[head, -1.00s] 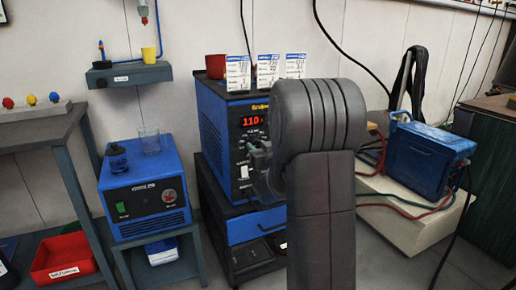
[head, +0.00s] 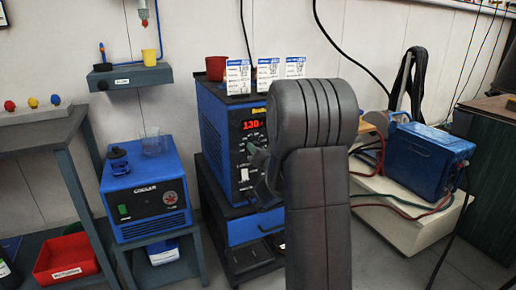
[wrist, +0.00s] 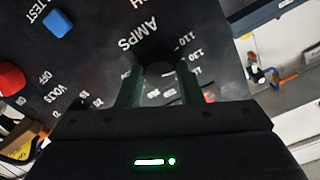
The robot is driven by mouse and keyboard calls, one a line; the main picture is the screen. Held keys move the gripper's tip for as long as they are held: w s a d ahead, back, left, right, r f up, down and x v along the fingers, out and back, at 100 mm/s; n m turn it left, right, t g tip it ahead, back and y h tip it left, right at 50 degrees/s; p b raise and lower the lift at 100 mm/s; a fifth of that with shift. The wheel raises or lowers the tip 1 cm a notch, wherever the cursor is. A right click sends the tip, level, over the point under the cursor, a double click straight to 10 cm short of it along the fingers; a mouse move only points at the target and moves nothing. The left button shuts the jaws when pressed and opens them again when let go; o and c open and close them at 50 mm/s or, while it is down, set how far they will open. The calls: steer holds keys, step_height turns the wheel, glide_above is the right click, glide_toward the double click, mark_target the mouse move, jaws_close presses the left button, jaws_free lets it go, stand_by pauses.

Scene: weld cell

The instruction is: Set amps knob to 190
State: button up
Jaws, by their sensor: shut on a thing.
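The blue welder (head: 214,125) stands at the middle with a dark front panel. Its red display (head: 253,125) reads about 130. In the wrist view the panel (wrist: 105,60) shows the label AMPS, with dial numbers such as 110 and 130. The dark amps knob (wrist: 160,72) sits between the two green fingers of my gripper (wrist: 160,90). My gripper is shut on the knob. In the head view my gripper (head: 260,165) is at the front panel, and my arm hides the panel's right part and the knob.
Three paper cards (head: 268,74) and a red cup (head: 216,67) stand on top of the welder. A blue cooler (head: 147,200) stands on the left. A blue box (head: 430,158) with cables lies on the right. In the wrist view a blue button (wrist: 57,23) and a red knob (wrist: 10,78) are left of the fingers.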

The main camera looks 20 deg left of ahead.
steer(key=shift+m+p, duration=2.85)
steer(key=shift+m, duration=6.15)
steer(key=o, duration=1)
steer(key=shift+d, duration=0.15)
steer(key=p+v, duration=0.1)
steer(key=v, duration=1.2)
steer(key=shift+s+d, duration=0.25)
